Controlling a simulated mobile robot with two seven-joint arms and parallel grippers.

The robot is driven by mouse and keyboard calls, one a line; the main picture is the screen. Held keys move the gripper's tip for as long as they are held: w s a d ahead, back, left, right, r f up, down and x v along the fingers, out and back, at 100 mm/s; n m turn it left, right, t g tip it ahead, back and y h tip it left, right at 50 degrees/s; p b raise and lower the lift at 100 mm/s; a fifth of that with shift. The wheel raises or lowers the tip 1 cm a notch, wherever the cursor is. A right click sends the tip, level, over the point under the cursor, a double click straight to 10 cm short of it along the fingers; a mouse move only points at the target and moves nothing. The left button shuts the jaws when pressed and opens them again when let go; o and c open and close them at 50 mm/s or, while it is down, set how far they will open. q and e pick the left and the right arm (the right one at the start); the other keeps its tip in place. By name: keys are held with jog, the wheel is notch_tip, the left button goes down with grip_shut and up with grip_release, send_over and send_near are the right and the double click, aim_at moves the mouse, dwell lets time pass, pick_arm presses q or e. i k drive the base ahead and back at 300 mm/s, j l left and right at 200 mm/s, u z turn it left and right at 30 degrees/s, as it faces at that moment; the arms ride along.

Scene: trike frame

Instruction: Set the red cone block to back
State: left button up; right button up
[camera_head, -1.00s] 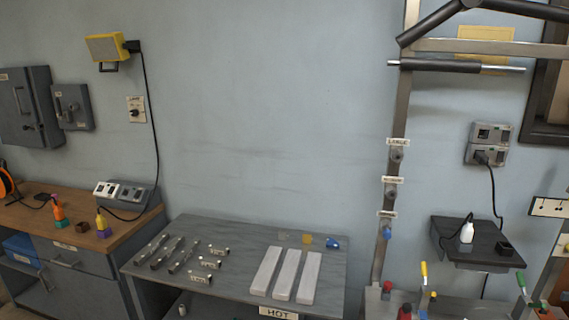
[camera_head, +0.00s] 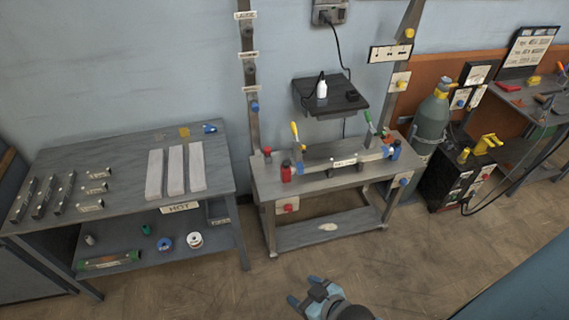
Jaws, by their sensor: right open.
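A small red block (camera_head: 267,152) sits at the back left of the grey fixture table (camera_head: 325,180). A larger red piece with a dark top (camera_head: 286,172) stands upright at that table's front left. I cannot tell which of them is the red cone block. A red knob (camera_head: 288,207) is on a plate on the table's front. My right gripper (camera_head: 306,292) is at the bottom of the view, over the floor in front of the table. It is open and empty, apart from the red pieces. My left gripper is out of view.
Yellow-handled (camera_head: 294,131) and green-handled (camera_head: 369,121) clamps stand on the fixture table. A grey shelf table (camera_head: 110,150) with pale bars is to the left. A gas cylinder (camera_head: 431,120) and a dark cart (camera_head: 455,178) are to the right. The floor in front is clear.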

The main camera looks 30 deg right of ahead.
aim_at(287, 171)
jog(key=i, duration=0.5)
jog(key=i+l, duration=0.4)
